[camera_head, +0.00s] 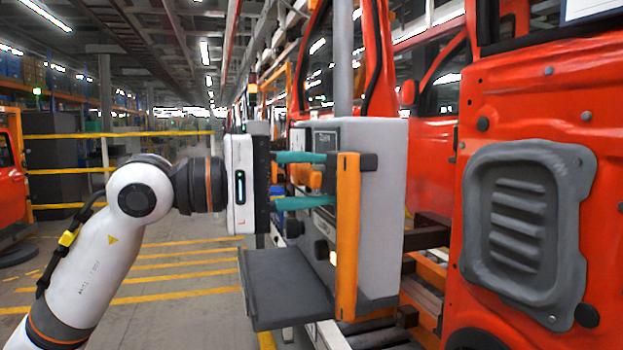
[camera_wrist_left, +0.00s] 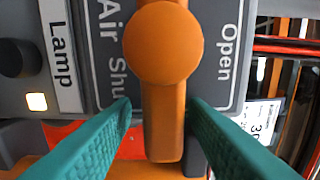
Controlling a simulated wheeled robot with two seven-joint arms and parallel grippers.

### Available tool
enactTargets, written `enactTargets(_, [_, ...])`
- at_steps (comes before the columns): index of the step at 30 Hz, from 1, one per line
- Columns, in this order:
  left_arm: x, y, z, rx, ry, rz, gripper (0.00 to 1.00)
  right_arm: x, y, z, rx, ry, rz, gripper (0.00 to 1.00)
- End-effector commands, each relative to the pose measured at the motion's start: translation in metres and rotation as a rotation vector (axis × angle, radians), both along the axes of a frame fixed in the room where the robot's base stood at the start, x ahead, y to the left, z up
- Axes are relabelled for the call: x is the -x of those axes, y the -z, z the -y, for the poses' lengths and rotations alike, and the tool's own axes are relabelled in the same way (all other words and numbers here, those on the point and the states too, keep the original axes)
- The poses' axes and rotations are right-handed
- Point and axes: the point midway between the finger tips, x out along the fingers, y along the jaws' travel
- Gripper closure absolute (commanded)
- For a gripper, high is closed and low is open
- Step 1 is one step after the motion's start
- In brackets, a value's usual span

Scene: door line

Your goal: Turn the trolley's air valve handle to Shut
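The air valve handle (camera_wrist_left: 163,125) is orange, with a round hub (camera_wrist_left: 163,43) on a dark grey panel. In the left wrist view its lever points down from the hub, between the words "Shut" at left and "Open" at right. My left gripper (camera_head: 318,179) is open, its teal fingers on either side of the lever. In the left wrist view the right finger is close to the lever and a gap shows at the left finger; contact cannot be told. In the head view the orange handle (camera_head: 305,176) shows partly between the fingers. My right gripper is out of view.
The grey trolley box (camera_head: 385,190) carries an upright orange bar (camera_head: 347,240) and a dark shelf (camera_head: 285,285) below the gripper. A lit lamp button (camera_wrist_left: 37,102) and a dark knob (camera_wrist_left: 15,55) are beside the valve. A red door (camera_head: 540,90) stands close at right. Floor at left is clear.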

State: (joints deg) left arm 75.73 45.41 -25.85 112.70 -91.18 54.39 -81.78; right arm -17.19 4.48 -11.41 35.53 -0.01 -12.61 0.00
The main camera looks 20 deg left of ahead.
Motion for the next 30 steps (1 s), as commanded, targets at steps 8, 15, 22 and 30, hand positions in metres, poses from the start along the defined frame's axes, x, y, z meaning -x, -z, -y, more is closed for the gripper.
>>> enactTargets(8, [0.000,-0.001,-0.001,0.002,-0.001,0.000,0.58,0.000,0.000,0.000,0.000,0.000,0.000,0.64])
enactTargets(15, [0.014,0.002,-0.024,0.003,-0.005,0.001,0.58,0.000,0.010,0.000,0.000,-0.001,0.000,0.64])
enactTargets(22, [0.042,0.003,-0.066,0.003,-0.006,0.000,0.58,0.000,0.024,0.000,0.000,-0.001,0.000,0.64])
enactTargets(30, [0.064,0.001,-0.096,0.003,-0.001,-0.001,0.58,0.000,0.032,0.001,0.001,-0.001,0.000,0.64])
